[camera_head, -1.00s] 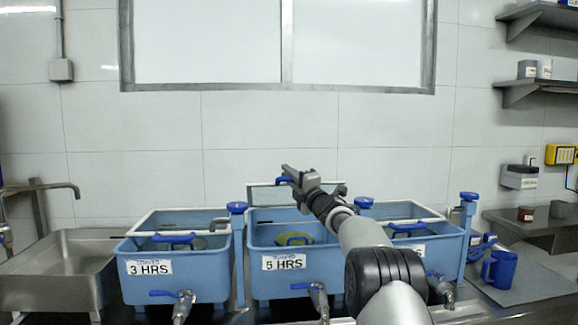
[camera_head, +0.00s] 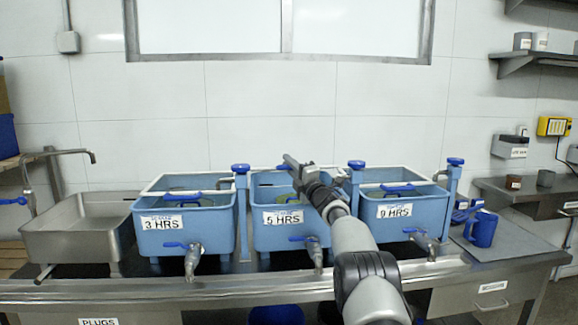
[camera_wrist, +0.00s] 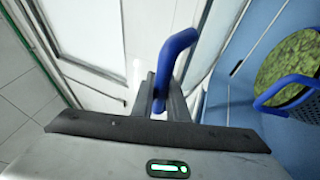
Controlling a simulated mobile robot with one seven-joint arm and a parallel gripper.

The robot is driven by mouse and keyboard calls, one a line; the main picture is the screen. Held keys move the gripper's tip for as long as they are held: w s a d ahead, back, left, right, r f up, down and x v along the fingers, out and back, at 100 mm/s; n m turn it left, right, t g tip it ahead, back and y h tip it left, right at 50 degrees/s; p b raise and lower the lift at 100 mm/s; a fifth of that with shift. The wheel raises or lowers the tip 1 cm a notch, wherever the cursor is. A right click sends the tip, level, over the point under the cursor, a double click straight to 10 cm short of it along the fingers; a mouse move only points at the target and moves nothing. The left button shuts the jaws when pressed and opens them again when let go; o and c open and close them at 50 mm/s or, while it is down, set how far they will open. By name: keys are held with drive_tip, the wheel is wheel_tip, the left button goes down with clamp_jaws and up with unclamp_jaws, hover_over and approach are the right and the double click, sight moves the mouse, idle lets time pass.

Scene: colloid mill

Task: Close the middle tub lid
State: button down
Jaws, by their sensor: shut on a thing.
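The middle tub (camera_head: 290,240) is blue, carries a "5 HRS" label and stands between the "3 HRS" tub (camera_head: 185,235) and the "9 HRS" tub (camera_head: 375,232). Its lid (camera_head: 262,171) looks clear and pale-framed, at the back of the tub; its exact tilt is hard to tell. My gripper (camera_head: 289,160) reaches over the middle tub from the front right. In the wrist view my gripper (camera_wrist: 160,104) is shut on the blue lid handle (camera_wrist: 174,55). My arm hides the right part of the tub and lid.
Taps stick out at the tubs' fronts, including a middle tap (camera_head: 315,250). Blue-capped posts (camera_head: 356,165) rise between tubs. A steel sink (camera_head: 80,230) is at left, a blue mug (camera_head: 481,229) at right. The wrist view shows a round green surface (camera_wrist: 285,75) inside a tub.

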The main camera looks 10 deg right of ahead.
drive_tip(key=shift+s+r, duration=0.1)
drive_tip(key=shift+r, duration=0.05)
drive_tip(key=c, duration=2.2)
unclamp_jaws()
drive_tip(key=shift+o, duration=1)
drive_tip(key=shift+s+r, duration=0.15)
drive_tip(key=shift+s, duration=0.1)
drive_tip(key=shift+f, duration=0.3)
